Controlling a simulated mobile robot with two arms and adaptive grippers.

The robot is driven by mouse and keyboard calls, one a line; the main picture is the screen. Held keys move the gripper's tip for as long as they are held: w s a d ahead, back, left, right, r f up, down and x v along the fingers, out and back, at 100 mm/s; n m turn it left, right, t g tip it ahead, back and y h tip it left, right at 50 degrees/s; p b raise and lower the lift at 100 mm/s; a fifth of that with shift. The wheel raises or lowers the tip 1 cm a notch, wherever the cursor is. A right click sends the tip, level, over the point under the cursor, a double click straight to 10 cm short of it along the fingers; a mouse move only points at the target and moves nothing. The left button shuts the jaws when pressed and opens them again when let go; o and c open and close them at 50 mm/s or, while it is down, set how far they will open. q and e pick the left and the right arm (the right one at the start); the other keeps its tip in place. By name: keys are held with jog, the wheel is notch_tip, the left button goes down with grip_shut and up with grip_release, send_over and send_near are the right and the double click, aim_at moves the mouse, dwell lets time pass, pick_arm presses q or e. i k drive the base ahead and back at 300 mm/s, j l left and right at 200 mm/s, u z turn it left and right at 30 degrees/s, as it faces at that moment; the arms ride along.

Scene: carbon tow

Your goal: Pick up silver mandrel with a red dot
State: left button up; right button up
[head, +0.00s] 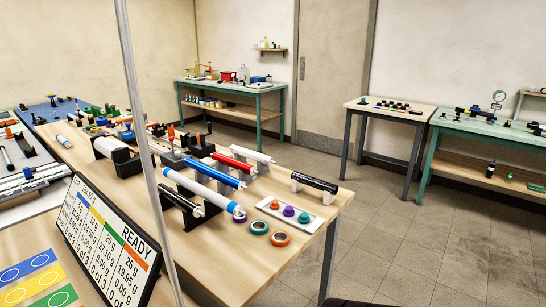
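Several rods lie on stands on the wooden workbench (215,255). A black rod (314,182) rests on white supports near the right edge. A small pale rod (63,141) lies at the far left. I cannot make out a red dot on any of them at this size. Neither gripper is in view.
A white tray with purple and teal knobs (297,214) and two tape rings (259,227) sit at the bench's right end. A tilted "READY" display (108,240) stands in front. A thin grey pole (147,150) crosses the view. Floor to the right is clear.

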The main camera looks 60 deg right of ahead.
aim_at(254, 155)
jog(key=z, duration=1.95)
jog(key=l, duration=0.05)
